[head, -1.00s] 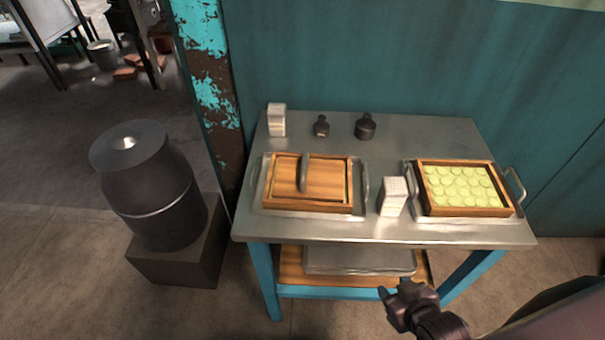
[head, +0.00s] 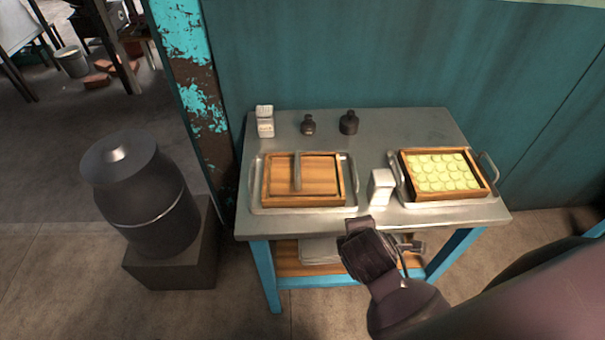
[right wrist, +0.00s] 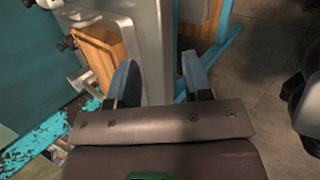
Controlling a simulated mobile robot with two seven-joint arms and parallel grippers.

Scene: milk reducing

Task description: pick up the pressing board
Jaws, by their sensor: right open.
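The pressing board (head: 318,173) is a flat wooden board with an upright grey handle (head: 297,172). It lies inside a wooden frame (head: 300,201) on the left metal tray (head: 255,200) on the table. My right gripper is open and empty in the right wrist view (right wrist: 160,82), with two dark fingers apart. In the head view my right wrist is in front of the table's front edge, right of and nearer than the board; its fingers are mostly hidden there. A wooden frame edge (right wrist: 103,52) shows left of the fingers in the right wrist view. My left gripper is not in view.
A white carton (head: 381,187) stands between the board's tray and a second wooden frame (head: 445,193) holding pale green rounds. Another white carton (head: 265,122) and two dark bottles (head: 348,122) stand at the back. A dark milk can (head: 145,195) stands left of the table.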

